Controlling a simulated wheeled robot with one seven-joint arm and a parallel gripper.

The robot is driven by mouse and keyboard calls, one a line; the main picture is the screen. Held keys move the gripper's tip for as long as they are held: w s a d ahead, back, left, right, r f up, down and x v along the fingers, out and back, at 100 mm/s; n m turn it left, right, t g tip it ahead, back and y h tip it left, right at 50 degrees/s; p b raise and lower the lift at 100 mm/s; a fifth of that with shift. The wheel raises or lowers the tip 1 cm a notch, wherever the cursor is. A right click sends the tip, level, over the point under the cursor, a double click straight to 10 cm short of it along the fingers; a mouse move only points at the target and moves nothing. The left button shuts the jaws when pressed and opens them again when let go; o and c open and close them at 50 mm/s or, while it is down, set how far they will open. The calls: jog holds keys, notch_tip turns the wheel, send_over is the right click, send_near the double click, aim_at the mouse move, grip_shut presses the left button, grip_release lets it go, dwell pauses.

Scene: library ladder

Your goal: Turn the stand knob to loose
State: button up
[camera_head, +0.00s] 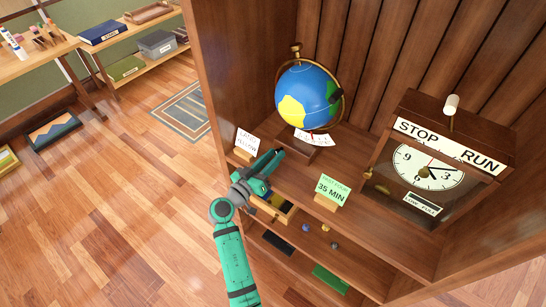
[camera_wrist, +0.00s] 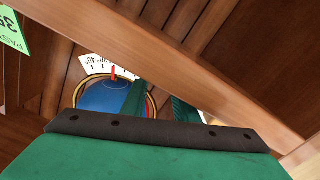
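A blue globe (camera_head: 307,97) with yellow land stands on a wooden base in the cabinet, inside a brass ring. A brass knob (camera_head: 296,50) tops the ring. I cannot tell whether this is the stand knob, and no "loose" mark is readable. A white scale card (camera_head: 316,138) lies at the globe's foot. The wrist view shows the globe (camera_wrist: 100,97), a numbered white scale (camera_wrist: 97,64) and a red pointer (camera_wrist: 113,73). My green gripper (camera_head: 272,166) is in front of the globe base, apart from the globe. Its fingers (camera_wrist: 160,106) look parted and empty.
A small drawer (camera_head: 283,207) is partly open below my gripper. A green "35 MIN" card (camera_head: 331,189) and a white "yellow" card (camera_head: 247,142) stand on the shelf. A clock box (camera_head: 430,165) marked STOP and RUN stands right. Cabinet walls and shelf edges surround the globe.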

jog(key=shift+o, duration=0.6)
jog(key=v, duration=1.1)
